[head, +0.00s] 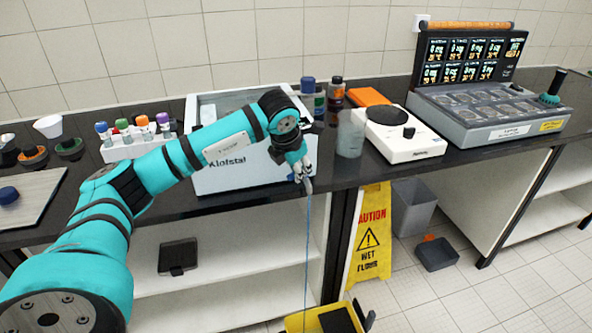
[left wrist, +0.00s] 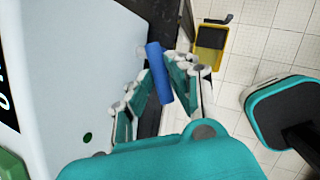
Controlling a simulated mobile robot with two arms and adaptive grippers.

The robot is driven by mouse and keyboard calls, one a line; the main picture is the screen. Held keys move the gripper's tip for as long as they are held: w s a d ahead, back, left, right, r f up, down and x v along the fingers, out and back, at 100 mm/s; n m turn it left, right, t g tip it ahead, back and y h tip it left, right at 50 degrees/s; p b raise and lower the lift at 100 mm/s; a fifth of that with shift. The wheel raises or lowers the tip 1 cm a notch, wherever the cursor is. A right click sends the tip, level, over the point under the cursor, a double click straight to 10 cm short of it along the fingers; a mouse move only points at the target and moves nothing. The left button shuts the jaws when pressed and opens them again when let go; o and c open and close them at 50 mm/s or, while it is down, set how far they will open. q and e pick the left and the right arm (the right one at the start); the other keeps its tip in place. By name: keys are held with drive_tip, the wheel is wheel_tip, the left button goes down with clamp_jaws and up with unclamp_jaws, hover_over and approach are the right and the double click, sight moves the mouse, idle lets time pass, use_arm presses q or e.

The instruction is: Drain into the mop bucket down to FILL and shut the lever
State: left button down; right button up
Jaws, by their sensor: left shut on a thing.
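The white Klofstal bath (head: 228,180) stands on the dark counter, its front partly hidden by my left arm. My left gripper (head: 303,177) is at the bath's front right corner. In the left wrist view, its fingers (left wrist: 161,84) are shut on the blue lever (left wrist: 158,68). A thin blue stream (head: 307,250) falls from just below the gripper. The yellow mop bucket (head: 296,323) is on the floor at the bottom edge of the head view, cut off, and the stream runs down to it. It also shows in the left wrist view (left wrist: 222,20). The water level and any FILL mark cannot be read.
A yellow caution sign (head: 371,235) stands right of the stream. A grey bin (head: 412,205) is behind it. A clear beaker (head: 351,135) and a white hotplate (head: 405,140) are right of the bath. A tube rack (head: 120,150) is left of it.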

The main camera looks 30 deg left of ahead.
use_arm(q)
drive_tip(key=shift+d+n, duration=0.1)
drive_tip(key=shift+n, duration=0.4)
drive_tip(key=shift+r, duration=0.1)
drive_tip(key=c, duration=1.5)
unclamp_jaws()
drive_tip(key=v, duration=1.2)
drive_tip(key=shift+d, duration=0.25)
